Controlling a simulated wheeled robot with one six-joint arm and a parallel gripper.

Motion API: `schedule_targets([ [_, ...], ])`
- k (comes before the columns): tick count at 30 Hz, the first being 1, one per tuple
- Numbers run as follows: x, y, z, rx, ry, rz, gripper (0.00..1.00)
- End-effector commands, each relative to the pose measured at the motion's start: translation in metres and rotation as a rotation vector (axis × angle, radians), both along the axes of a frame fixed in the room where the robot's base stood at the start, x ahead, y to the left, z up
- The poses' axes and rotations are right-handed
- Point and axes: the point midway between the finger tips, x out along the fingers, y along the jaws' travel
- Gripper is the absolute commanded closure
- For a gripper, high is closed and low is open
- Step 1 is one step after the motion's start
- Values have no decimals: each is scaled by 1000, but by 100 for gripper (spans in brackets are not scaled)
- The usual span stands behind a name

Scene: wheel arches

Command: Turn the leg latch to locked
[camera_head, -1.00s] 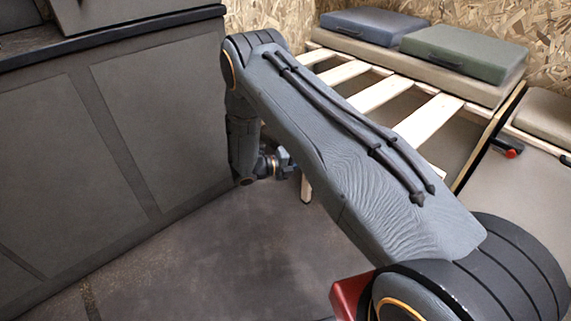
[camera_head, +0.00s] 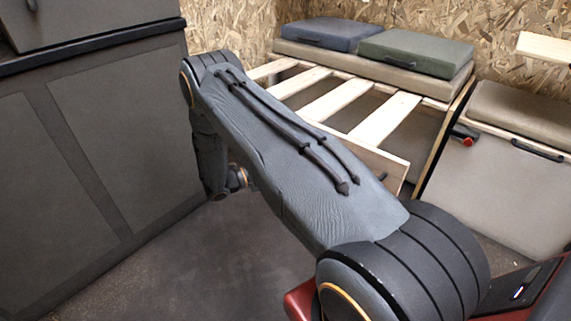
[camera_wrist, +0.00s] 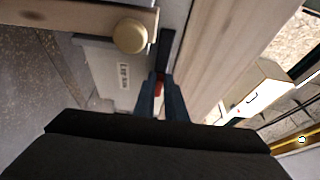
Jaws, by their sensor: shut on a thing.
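In the wrist view the two dark fingers of my gripper (camera_wrist: 160,98) point up the picture and are shut on the leg latch, a dark lever (camera_wrist: 164,50) with a red part (camera_wrist: 159,85) between the fingertips. A round brass knob (camera_wrist: 131,35) on a wooden bar lies just left of the latch. A pale plate with a small label (camera_wrist: 124,75) sits left of the fingers; its text is too blurred to read surely. In the head view my arm hides the latch and my fingers.
The slatted bed frame (camera_head: 335,99) stands behind my arm, with blue (camera_head: 331,34) and green (camera_head: 416,55) cushions beyond it. A dark cabinet (camera_head: 90,150) closes off the left. A black handle with a red end (camera_head: 466,138) sits at the frame's right side. Dark floor (camera_head: 235,265) is open in front.

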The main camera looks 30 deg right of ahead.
Motion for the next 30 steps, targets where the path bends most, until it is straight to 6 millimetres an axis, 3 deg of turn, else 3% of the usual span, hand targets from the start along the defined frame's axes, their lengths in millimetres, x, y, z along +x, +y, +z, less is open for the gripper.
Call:
schedule_targets([
  [1,2,1,0,0,0,5,88],
  [4,2,1,0,0,0,5,71],
  [14,1,3,0,0,0,3,70],
  [30,7,74,0,0,0,6,70],
])
